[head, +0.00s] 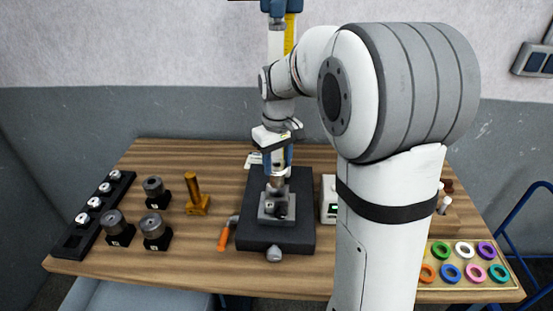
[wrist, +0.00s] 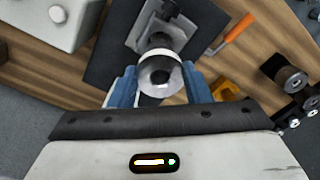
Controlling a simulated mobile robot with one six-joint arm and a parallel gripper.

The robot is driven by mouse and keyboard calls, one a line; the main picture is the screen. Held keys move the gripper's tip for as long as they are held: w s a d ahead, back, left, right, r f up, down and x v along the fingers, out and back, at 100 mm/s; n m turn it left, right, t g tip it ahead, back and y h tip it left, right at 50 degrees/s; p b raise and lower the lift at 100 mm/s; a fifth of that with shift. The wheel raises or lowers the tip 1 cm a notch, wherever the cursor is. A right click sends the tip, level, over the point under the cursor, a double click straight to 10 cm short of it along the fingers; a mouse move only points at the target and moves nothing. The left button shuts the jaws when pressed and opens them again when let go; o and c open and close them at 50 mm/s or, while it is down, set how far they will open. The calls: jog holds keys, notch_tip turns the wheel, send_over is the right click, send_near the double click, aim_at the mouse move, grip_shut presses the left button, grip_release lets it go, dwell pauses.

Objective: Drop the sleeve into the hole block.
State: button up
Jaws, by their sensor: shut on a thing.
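My gripper (head: 278,170) has blue fingers and points down above the black plate. It is shut on the sleeve (head: 277,183), a short metal cylinder. In the wrist view the sleeve (wrist: 160,72) is a silver ring with a dark bore, between the two fingers (wrist: 160,88). The grey hole block (head: 277,209) stands on the black plate, right below the sleeve. In the wrist view part of the block (wrist: 168,18) shows beyond the sleeve. The sleeve hides the block's hole, and I cannot tell whether sleeve and block touch.
The black plate (head: 301,236) lies mid-table. An orange-handled tool (head: 226,237) and a brass stand (head: 196,196) are left of it, with several dark-based metal cylinders (head: 155,228) and a black rack (head: 75,240) further left. A white device (head: 329,198) and a tray of coloured rings (head: 465,263) are right.

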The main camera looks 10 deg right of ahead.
aim_at(278, 182)
jog(key=shift+f+b, duration=1.6)
jog(key=shift+f, duration=0.85)
jog(key=shift+f+b, duration=0.85)
jog(key=shift+f, duration=0.35)
jog(key=o, duration=1.4)
jog(key=shift+s, duration=0.1)
jog(key=shift+c, duration=0.2)
notch_tip(278, 182, up, 8)
jog(key=shift+f, duration=0.1)
